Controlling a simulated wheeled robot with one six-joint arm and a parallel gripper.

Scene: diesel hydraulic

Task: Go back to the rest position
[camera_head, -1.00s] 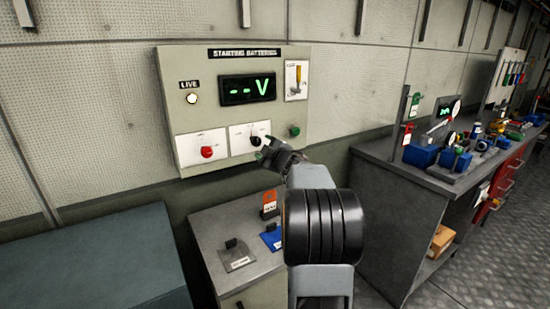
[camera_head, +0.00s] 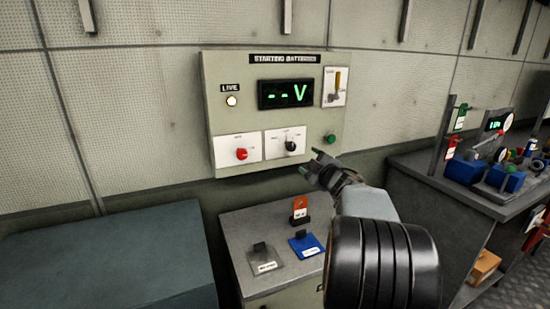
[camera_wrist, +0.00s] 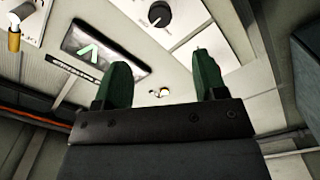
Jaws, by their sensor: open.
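My gripper (camera_head: 310,163) is open and empty, just below and to the right of the starting batteries panel (camera_head: 217,110). In the wrist view its two green fingers stand apart, with nothing between them (camera_wrist: 160,78). The panel carries a display (camera_head: 285,94) reading "--V", a lit live lamp (camera_head: 231,101), a red knob (camera_head: 242,154), a black knob (camera_head: 291,146) and a green button (camera_head: 330,139). A dark knob (camera_wrist: 157,14) shows beyond the fingers in the wrist view, apart from them.
A dark teal box (camera_head: 100,260) stands left. A cluttered workbench (camera_head: 440,185) stands right.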

